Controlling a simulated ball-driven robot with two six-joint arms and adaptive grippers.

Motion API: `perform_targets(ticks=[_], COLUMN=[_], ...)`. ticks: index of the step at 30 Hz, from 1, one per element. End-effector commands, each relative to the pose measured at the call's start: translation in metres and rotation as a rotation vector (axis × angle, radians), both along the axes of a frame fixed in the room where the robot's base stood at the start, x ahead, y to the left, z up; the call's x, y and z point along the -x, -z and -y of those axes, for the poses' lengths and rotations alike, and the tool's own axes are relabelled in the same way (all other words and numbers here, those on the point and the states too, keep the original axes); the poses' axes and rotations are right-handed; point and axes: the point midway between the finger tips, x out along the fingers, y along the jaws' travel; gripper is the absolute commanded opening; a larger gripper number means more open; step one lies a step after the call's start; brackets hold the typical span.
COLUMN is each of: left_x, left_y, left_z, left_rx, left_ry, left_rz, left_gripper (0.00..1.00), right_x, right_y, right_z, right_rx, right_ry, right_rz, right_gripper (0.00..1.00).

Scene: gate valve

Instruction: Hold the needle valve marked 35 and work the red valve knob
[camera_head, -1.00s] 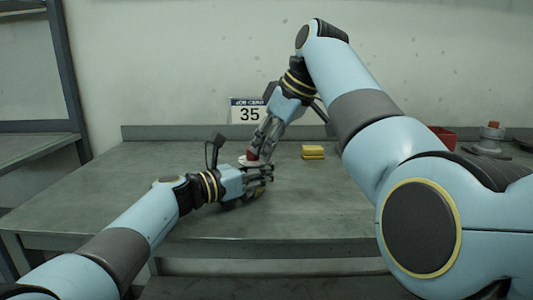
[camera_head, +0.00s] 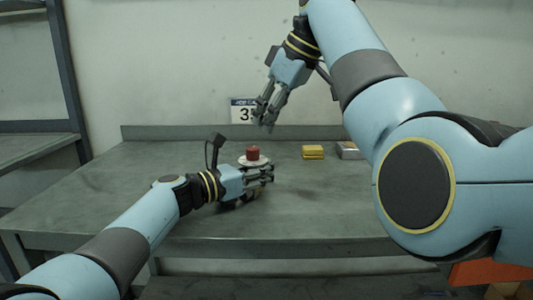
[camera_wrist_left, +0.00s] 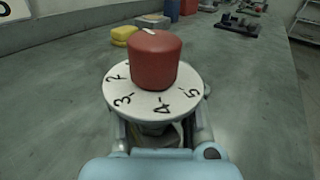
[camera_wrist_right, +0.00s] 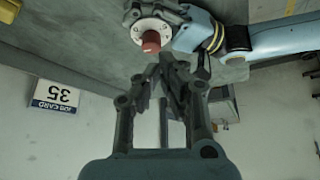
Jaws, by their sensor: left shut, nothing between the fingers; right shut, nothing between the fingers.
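The needle valve stands on the bench, with a red knob (camera_head: 252,153) above a white dial (camera_head: 262,163). In the left wrist view the red knob (camera_wrist_left: 154,62) has a white mark on top, and the dial (camera_wrist_left: 120,97) shows numbers. My left gripper (camera_head: 270,174) is low at the valve, its fingers reaching under the dial; the dial hides the fingertips and any contact. My right gripper (camera_head: 266,122) is shut and empty, above and apart from the knob.
A yellow block (camera_head: 313,152) and a grey box (camera_head: 347,150) stand on the bench (camera_head: 110,190) to the right of the valve. A low back rail (camera_head: 160,131) runs along the wall. The bench left of the valve is clear. An orange bin (camera_head: 492,271) shows at lower right.

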Motion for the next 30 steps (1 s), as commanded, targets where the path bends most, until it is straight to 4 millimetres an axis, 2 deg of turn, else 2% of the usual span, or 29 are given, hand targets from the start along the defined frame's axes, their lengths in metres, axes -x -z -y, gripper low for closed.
perform_targets(ticks=[6,10,24,30], left_x=[0.000,0.000,0.000,0.000], left_y=[0.001,0.001,0.001,0.001], left_z=[0.000,0.000,0.000,0.000], left_rx=[-0.001,-0.001,-0.002,-0.002], left_ry=[0.000,0.000,0.000,0.000], left_rz=[-0.001,-0.001,-0.001,-0.001], left_gripper=[0.00,0.00,0.00,0.00], right_x=[-0.019,-0.024,-0.024,-0.024], right_y=[-0.009,-0.007,0.048,0.059], right_z=[0.007,0.008,0.008,0.008], right_rx=[0.004,0.003,0.002,0.003], right_ry=[0.000,0.001,0.000,0.000], right_rz=[0.005,0.005,0.004,0.005], right_gripper=[0.00,0.00,0.00,0.00])
